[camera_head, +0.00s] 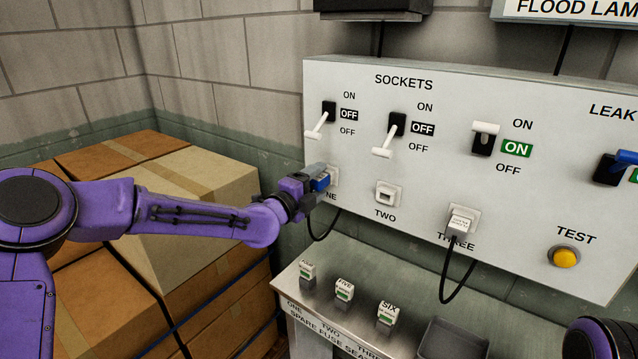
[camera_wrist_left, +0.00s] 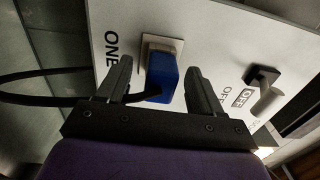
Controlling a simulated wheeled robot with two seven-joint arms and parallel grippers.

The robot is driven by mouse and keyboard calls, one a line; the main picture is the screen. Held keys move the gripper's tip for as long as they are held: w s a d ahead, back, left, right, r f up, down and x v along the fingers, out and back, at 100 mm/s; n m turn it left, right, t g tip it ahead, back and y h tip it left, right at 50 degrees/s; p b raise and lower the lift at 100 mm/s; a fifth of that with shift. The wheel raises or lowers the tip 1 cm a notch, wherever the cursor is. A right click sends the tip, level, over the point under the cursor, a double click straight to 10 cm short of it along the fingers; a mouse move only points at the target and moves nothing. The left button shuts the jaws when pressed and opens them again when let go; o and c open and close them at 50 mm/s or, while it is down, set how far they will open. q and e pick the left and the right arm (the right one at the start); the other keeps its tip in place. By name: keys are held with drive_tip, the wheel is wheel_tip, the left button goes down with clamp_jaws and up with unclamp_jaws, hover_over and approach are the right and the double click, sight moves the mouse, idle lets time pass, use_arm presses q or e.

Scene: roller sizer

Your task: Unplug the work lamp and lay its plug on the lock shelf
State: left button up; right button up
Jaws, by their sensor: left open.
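A blue plug (camera_head: 322,183) sits in socket ONE at the left end of the grey sockets panel, with a black cable hanging below. My left gripper (camera_head: 311,180) is at this plug. In the left wrist view the plug (camera_wrist_left: 163,77) is between the open fingers of the left gripper (camera_wrist_left: 159,66), with gaps on both sides. A white plug (camera_head: 460,222) with a small label sits in socket THREE, its black cable hanging down. Which plug is the work lamp's cannot be read. A metal shelf (camera_head: 330,265) runs below the panel. My right gripper is out of view.
Socket TWO (camera_head: 388,194) is empty. Switches one (camera_head: 318,122) and two (camera_head: 388,136) show OFF; the third (camera_head: 484,137) shows ON. Several small labelled blocks and a dark tray (camera_head: 455,340) are on the shelf. Cardboard boxes (camera_head: 175,185) stand at the left.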

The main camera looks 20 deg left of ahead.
sight(313, 185)
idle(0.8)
use_arm(q)
clamp_jaws()
drive_tip(key=shift+b+v, duration=0.4)
drive_tip(key=shift+v, duration=2.6)
